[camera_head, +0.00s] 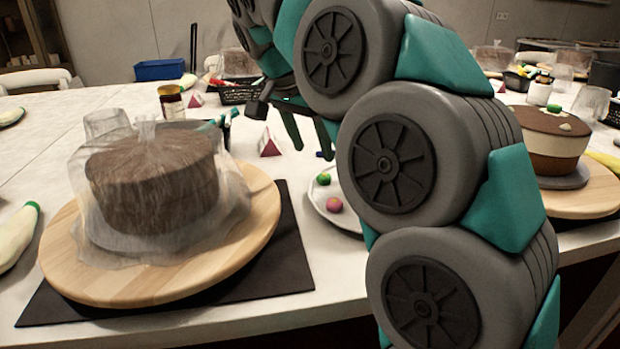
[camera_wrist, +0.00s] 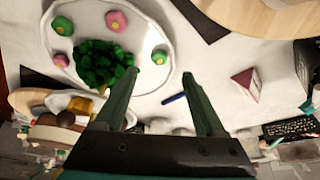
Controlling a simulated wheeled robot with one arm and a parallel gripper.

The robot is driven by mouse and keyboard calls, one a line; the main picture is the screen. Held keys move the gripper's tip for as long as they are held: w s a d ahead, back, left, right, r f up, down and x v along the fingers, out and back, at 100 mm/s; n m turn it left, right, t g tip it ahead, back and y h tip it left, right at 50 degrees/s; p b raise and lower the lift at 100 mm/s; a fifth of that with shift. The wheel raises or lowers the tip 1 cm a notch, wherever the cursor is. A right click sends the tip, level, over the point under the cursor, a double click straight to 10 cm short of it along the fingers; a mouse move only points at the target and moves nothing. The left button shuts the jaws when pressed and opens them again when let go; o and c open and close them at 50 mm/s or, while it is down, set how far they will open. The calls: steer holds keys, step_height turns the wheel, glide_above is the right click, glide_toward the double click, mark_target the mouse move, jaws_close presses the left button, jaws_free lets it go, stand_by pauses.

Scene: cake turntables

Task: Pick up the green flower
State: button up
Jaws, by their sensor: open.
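A white plate (camera_head: 347,217) lies on the table, partly hidden behind my arm in the head view. A green flower (camera_head: 323,179) and a pink flower (camera_head: 334,205) show on it. The wrist view shows the plate (camera_wrist: 88,14) with a green flower (camera_wrist: 159,57) near its rim, another green flower (camera_wrist: 62,26), two pink flowers (camera_wrist: 117,21) and a dark green leafy clump (camera_wrist: 103,64). My gripper (camera_wrist: 158,73) is open and empty above the plate's edge, with one green flower appearing between the fingertips. In the head view, my gripper (camera_head: 310,118) is near the plate.
A brown cake (camera_head: 155,180) under a clear bag sits on a wooden turntable (camera_head: 255,225) at left. Another cake (camera_head: 550,135) stands at right. A red triangular card (camera_head: 269,145) and a black basket (camera_head: 238,93) are behind. A blue pen (camera_wrist: 173,98) lies beside the plate.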

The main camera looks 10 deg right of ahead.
mark_target(323, 176)
steer(key=shift+p+x, duration=0.4)
steer(key=shift+x, duration=3.4)
jaws_close()
steer(key=shift+d, duration=0.1)
